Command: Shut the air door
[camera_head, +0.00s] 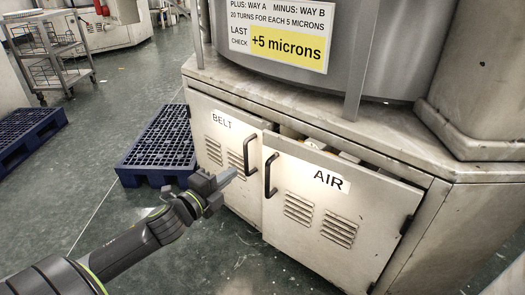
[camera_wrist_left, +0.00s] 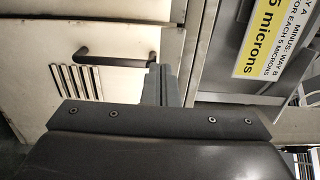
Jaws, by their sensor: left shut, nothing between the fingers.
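The air door (camera_head: 335,215) is the right door of the cabinet, with an AIR label, louvres and a black handle (camera_head: 270,175) near its left edge. It stands ajar: its top edge is away from the frame and a gap shows behind it. Hinges are on its right side. My left gripper (camera_head: 225,178) is shut and empty, left of the air door's handle and in front of the belt door. In the left wrist view, its fingers (camera_wrist_left: 160,85) overlap one end of a handle (camera_wrist_left: 115,61); contact cannot be told. My right gripper is not in view.
The belt door (camera_head: 225,140) is beside the air door on the left and looks nearly flush. A blue pallet (camera_head: 160,140) lies on the floor to the left, with another blue pallet (camera_head: 28,133) farther left. A wire cart (camera_head: 50,60) stands at the back left.

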